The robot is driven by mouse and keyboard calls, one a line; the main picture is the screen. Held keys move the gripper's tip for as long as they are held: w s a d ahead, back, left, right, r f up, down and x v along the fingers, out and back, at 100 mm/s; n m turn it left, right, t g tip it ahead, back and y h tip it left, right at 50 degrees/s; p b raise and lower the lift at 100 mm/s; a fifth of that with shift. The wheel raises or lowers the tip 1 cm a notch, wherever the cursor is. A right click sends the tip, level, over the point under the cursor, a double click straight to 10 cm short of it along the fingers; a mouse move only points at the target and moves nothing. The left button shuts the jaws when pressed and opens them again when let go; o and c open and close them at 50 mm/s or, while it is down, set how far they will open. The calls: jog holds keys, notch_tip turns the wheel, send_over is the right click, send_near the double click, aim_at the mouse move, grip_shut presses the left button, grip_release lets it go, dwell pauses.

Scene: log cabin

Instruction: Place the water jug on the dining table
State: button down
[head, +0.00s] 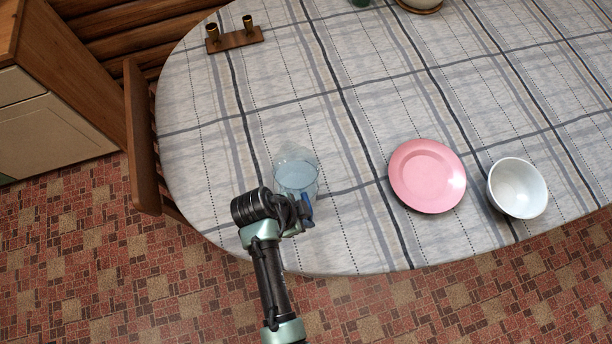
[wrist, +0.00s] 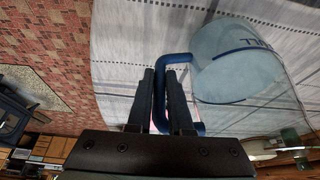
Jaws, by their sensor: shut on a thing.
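The water jug (head: 297,172) is clear and bluish with a blue handle. It is over the near left part of the dining table (head: 330,245), which has a plaid grey-and-white cloth. My gripper (head: 303,206) is at the jug's near side. In the wrist view the two dark fingers (wrist: 161,82) are shut on the blue handle, and the jug's body (wrist: 235,65) is to their right. I cannot tell whether the jug's base touches the cloth.
A pink plate (head: 427,175) and a white bowl (head: 517,187) are to the jug's right. A wooden holder with two brass cups (head: 235,39) is at the far left. A wooden chair (head: 141,140) is at the table's left edge. Cloth around the jug is clear.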

jog(key=shift+w+f, duration=0.2)
jog(key=shift+f, duration=0.65)
jog(key=c, duration=1.2)
grip_release()
jog(key=shift+s+f, duration=0.15)
jog(key=shift+c, duration=0.2)
jog(key=o, duration=0.4)
